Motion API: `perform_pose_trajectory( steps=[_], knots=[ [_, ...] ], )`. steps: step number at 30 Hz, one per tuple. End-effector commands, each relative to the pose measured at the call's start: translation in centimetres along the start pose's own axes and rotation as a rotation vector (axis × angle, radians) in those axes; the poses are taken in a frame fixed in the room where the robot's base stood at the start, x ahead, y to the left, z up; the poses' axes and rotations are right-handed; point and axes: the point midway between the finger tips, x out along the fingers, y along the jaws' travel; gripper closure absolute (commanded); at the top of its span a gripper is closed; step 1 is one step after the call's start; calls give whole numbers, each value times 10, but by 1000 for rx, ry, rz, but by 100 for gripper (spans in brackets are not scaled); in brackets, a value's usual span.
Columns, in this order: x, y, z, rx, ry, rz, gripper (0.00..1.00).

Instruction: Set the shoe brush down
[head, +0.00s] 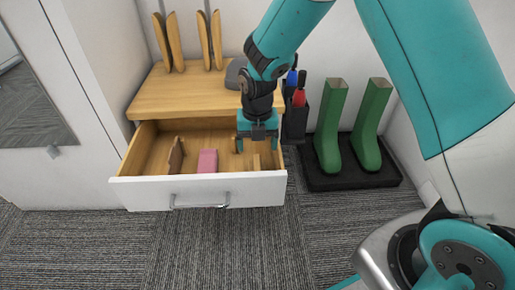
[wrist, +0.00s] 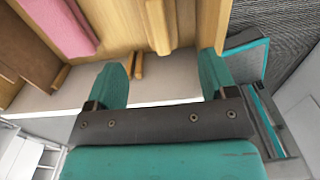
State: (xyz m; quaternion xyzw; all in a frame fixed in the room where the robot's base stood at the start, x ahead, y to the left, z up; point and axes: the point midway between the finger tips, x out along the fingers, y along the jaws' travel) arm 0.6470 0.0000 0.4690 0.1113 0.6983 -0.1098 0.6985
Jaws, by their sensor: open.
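My gripper (head: 258,150) points down over the right part of the open drawer (head: 230,191), with its fingers apart. In the wrist view its two teal fingers (wrist: 165,82) are spread wide and nothing shows held between them. A light wooden piece (wrist: 160,25), perhaps the shoe brush, lies just beyond the fingers. In the head view a light wooden piece (head: 256,161) shows beside the gripper; I cannot tell whether it is the brush. A dark brown piece (head: 176,155) stands further left in the drawer.
A pink block (head: 207,161) lies mid-drawer. Wooden shoe-shaped pieces (head: 168,42) stand on and behind the wooden top (head: 175,97). Green boots (head: 330,130) stand on a black tray (head: 330,181) at right, beside a dark holder (head: 296,122) with bottles. Carpet in front is clear.

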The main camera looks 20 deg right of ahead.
Motion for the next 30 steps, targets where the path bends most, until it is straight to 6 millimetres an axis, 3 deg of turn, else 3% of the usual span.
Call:
perform_pose_trajectory(
  steps=[1,7,11,17,21,25,30],
  knots=[
    [-11,0,0,0,0,0,22],
    [-28,1,-3,44,1,9,22],
    [-59,4,-20,254,10,51,22],
    [-127,4,-77,820,89,135,22],
    [-165,-2,-126,1229,180,162,22],
    [-192,-12,-173,1592,276,156,22],
    [-211,-25,-222,1960,381,114,22]
  ],
)
